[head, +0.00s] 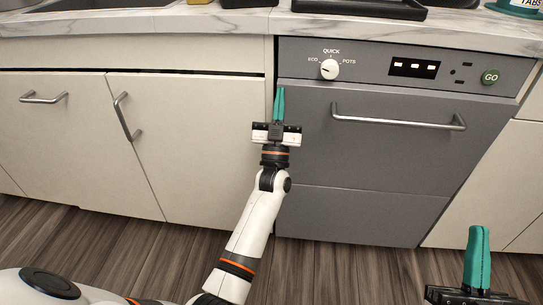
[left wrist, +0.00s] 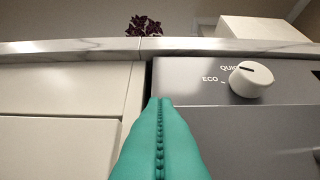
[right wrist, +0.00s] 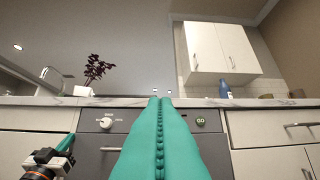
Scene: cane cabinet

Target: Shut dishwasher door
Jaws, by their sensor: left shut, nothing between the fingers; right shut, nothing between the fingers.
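The grey dishwasher (head: 385,150) stands under the counter, its door upright and looking flush below the control panel (head: 400,66). A bar handle (head: 398,123) runs across the door's upper part. My left gripper (head: 279,104) is shut and empty, its teal fingers upright in front of the dishwasher's upper left edge. In the left wrist view its fingers (left wrist: 160,135) cover part of that edge, left of the dial (left wrist: 251,79). My right gripper (head: 477,258) is shut and empty at the lower right, apart from the door. Its fingers (right wrist: 160,140) hide the middle of the dishwasher in the right wrist view.
White cabinets (head: 90,145) with bar handles adjoin the dishwasher on the left. The marble counter (head: 200,22) runs above, with a black tray (head: 360,8) on it. The wooden floor (head: 340,272) in front is clear apart from my arms.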

